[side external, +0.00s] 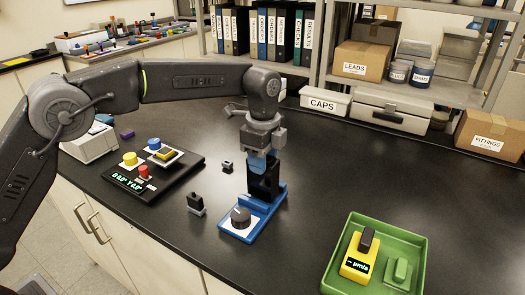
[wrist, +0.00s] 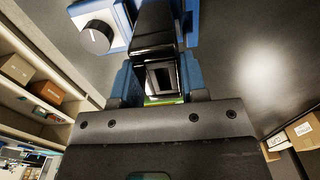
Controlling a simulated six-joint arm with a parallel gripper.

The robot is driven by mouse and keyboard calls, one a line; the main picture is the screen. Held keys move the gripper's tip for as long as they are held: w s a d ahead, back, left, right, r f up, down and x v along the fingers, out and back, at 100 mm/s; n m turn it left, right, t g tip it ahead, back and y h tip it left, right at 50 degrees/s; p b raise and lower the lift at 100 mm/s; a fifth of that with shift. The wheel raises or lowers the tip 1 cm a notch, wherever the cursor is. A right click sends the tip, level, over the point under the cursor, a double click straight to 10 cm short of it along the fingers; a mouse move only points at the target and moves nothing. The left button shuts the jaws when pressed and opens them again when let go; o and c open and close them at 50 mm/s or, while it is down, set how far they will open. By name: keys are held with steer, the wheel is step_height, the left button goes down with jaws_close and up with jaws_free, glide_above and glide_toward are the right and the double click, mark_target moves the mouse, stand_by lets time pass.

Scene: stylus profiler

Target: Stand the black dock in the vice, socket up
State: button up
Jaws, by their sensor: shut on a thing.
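The black dock (side external: 264,185) stands roughly upright below my gripper (side external: 261,163), at the blue vice (side external: 229,229). My gripper points down and its blue fingers are shut on the dock's upper part. In the wrist view the dock (wrist: 153,40) lies between the fingers (wrist: 163,80), and a rectangular opening in it faces the camera. The vice (wrist: 119,12) with its dark round knob shows behind it there. I cannot tell whether the dock's foot is seated between the vice jaws.
Small black parts (side external: 195,205) and (side external: 227,166) stand left of the vice. A black control panel (side external: 125,183) with coloured knobs lies farther left. A green tray (side external: 415,241) holding a yellow meter (side external: 357,267) is front right. Bench between vice and tray is clear. Boxes line the back.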

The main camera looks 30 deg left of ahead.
steer(key=shift+f, duration=0.25)
steer(key=o, duration=1.3)
steer(key=shift+c, duration=0.4)
steer(key=shift+c, duration=0.2)
steer(key=shift+r, duration=3.5)
step_height(320, 180, up, 7)
steer(key=shift+r, duration=0.2)
